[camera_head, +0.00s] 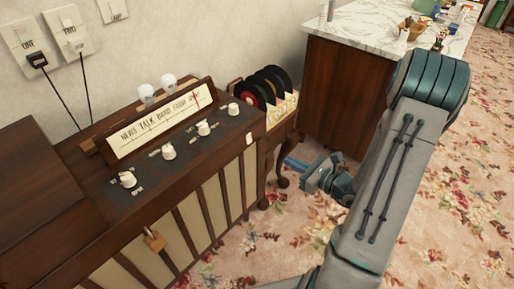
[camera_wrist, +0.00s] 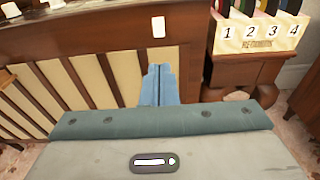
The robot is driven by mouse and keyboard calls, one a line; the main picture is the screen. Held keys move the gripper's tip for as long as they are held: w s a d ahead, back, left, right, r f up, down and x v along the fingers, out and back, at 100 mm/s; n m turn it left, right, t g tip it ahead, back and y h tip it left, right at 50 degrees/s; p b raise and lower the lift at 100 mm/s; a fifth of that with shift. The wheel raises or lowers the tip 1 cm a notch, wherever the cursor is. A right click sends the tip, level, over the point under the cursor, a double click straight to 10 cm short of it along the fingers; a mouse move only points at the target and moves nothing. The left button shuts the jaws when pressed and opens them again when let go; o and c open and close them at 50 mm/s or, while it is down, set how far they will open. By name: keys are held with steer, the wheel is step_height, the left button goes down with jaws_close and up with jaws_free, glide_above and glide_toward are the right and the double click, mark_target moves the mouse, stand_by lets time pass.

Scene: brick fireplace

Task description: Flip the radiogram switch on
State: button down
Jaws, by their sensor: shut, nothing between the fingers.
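The radiogram (camera_head: 205,165) is a dark wooden cabinet with a slatted cream front, a dial panel and several white knobs on its sloping top. A small white switch (camera_head: 249,138) sits on its front face near the upper right corner. In the wrist view the switch (camera_wrist: 158,27) is a pale upright rectangle at top centre. My gripper (camera_head: 289,162) is in front of the radiogram's right end, apart from the switch. In the wrist view its blue fingers (camera_wrist: 160,70) are together and empty, pointing towards the cabinet and showing just below the switch. Which way the switch is set I cannot tell.
A record rack (camera_head: 268,92) with number cards stands on a small table to the right of the radiogram. A marble-topped counter (camera_head: 390,28) is behind. The floral carpet is clear in front.

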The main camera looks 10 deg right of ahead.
mark_target(250, 142)
steer(key=shift+a, duration=0.1)
steer(key=b+x, duration=0.2)
steer(key=x, duration=1.2)
steer(key=shift+b, duration=0.3)
